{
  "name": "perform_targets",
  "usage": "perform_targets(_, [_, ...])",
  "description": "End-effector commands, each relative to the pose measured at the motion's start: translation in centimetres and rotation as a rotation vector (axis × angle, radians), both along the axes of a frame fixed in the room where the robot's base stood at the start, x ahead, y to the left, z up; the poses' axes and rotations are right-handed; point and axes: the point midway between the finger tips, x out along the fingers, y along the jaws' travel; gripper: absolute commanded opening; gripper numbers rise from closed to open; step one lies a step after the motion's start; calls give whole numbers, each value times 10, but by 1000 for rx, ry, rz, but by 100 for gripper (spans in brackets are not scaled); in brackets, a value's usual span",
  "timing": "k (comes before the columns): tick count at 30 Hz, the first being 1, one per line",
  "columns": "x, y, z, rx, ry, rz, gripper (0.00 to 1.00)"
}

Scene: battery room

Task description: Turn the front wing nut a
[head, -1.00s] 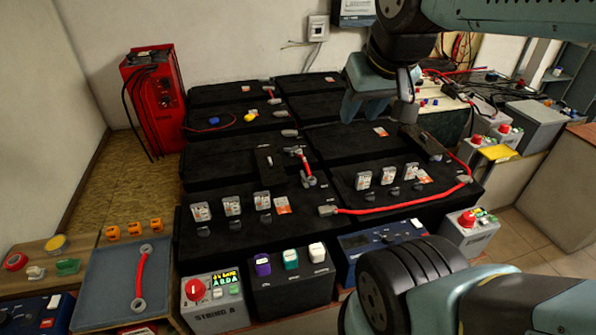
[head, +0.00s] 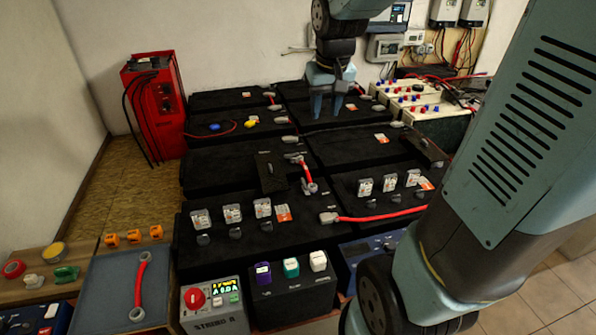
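My gripper (head: 328,106) hangs fingers-down over the back batteries, right of the middle gap between the battery columns. Its two fingers look apart, and nothing shows between them. I cannot pick out a wing nut for certain. Small dark knob-like parts (head: 235,233) stand before the clear fuse-like blocks (head: 232,213) on the front left battery (head: 225,254), and similar dark parts (head: 371,203) stand on the front right one. They are too small to tell their shape. A red cable link (head: 306,174) with grey end lugs joins the batteries near the middle.
A red charger (head: 157,107) stands at the back left. A blue tray (head: 107,295) holds a loose red link (head: 140,283). A control box (head: 211,307) with a red knob and a box with coloured caps (head: 291,292) stand in front. My arm hides the right side.

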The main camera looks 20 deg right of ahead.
Motion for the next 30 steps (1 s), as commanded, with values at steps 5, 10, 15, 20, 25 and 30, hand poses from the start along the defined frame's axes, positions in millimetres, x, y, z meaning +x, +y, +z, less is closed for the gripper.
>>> perform_targets(5, [37, 0, -33, 1, 60, 0, 38])
perform_targets(10, [69, 0, -68, 4, 110, 1, 38])
perform_targets(15, [98, 1, -108, 9, 161, 1, 38])
perform_targets(20, [121, 1, -148, 14, 208, 1, 38])
perform_targets(25, [136, 1, -182, 20, 243, 1, 38])
perform_targets(30, [143, 2, -196, 22, 256, 1, 38])
